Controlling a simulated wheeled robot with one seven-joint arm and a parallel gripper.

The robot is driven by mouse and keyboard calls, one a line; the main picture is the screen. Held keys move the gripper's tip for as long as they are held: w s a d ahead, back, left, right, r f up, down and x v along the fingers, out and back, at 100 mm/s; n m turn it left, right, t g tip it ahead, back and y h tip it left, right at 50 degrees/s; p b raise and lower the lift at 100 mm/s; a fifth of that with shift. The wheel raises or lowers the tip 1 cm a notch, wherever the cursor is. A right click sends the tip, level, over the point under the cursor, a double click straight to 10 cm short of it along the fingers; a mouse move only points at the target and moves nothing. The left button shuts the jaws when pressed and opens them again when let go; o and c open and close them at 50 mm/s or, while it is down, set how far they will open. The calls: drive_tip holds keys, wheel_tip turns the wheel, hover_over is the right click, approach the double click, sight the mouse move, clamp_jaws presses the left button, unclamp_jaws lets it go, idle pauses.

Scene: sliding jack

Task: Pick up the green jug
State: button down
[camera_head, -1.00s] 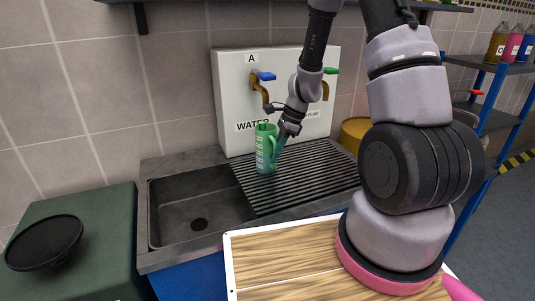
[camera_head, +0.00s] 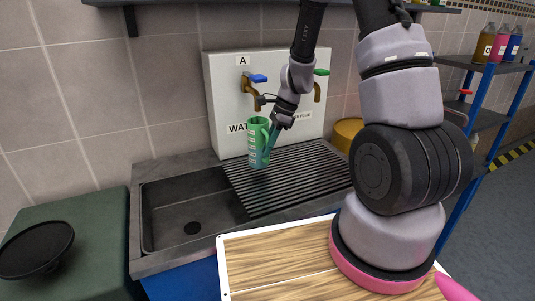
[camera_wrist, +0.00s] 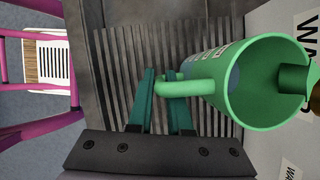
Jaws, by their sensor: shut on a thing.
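The green jug (camera_head: 257,143) is upright at the left end of the ribbed drainboard, in front of the white tap panel. My gripper (camera_head: 272,138) reaches it from the right side, at the handle. In the wrist view the jug (camera_wrist: 213,82) shows its open mouth to the right, and its handle points left. The teal fingers of my gripper (camera_wrist: 162,88) are shut on the handle, one on each side of it. I cannot tell whether the jug's base touches the drainboard.
The sink basin (camera_head: 190,215) is left of the ribbed drainboard (camera_head: 300,182). The white panel (camera_head: 228,95) with a blue-handled tap (camera_head: 254,82) and a green-handled tap (camera_head: 318,80) stands close behind the jug. A wooden board (camera_head: 270,265) lies in front. A black round dish (camera_head: 36,250) is at left.

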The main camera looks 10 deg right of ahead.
drive_tip(key=d, duration=1.8)
drive_tip(key=shift+r, duration=0.25)
